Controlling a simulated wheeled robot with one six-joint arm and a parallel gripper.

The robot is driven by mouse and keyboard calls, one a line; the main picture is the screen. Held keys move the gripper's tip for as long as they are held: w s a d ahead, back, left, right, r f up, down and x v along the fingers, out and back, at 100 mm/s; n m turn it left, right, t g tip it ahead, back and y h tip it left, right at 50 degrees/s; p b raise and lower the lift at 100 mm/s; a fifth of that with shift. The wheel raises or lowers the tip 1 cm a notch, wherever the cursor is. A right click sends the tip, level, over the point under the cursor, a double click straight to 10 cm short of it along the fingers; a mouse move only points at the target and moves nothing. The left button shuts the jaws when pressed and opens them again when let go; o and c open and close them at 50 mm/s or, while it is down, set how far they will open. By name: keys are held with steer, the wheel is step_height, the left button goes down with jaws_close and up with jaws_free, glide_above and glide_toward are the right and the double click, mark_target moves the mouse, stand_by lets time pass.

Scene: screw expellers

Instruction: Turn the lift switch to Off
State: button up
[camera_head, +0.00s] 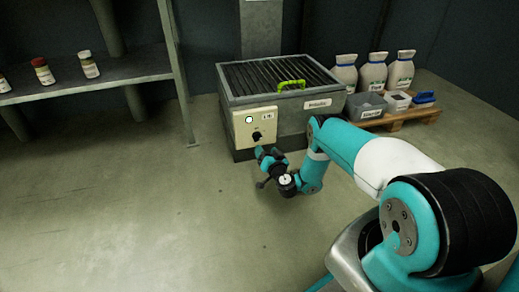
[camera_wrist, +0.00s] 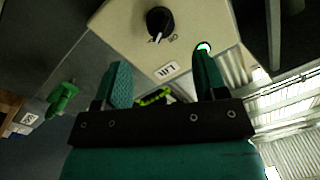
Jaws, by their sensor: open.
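The lift switch is a round black knob (camera_wrist: 160,22) with a white pointer mark on a cream panel (camera_wrist: 205,22). In the head view the knob (camera_head: 256,136) sits low on the panel (camera_head: 243,128) at the front of a grey box. In the wrist view a "Lift" label (camera_wrist: 167,71) and a lit lamp (camera_wrist: 204,47) are on the panel. The small lettering by the knob is too blurred to read surely. My gripper (camera_wrist: 163,75) is open and empty. Its fingers are apart, and the knob appears beyond the fingertips, not between them. In the head view my gripper (camera_head: 261,151) is just below the knob.
White sacks (camera_head: 373,72) and small bins stand on a pallet (camera_head: 398,118) to the right. A metal shelf (camera_head: 125,68) with jars is at left. The floor at left is clear.

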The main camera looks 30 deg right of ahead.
mark_target(259, 139)
steer(key=shift+w+d+b, duration=0.25)
steer(key=shift+w+b, duration=0.85)
steer(key=shift+w, duration=0.2)
steer(key=shift+w+d+b, duration=0.25)
steer(key=shift+w+b, duration=0.85)
steer(key=shift+w, duration=0.15)
steer(key=shift+w+d+b, duration=0.25)
steer(key=shift+w+b, duration=0.85)
steer(key=shift+w, duration=0.2)
steer(key=c, duration=0.9)
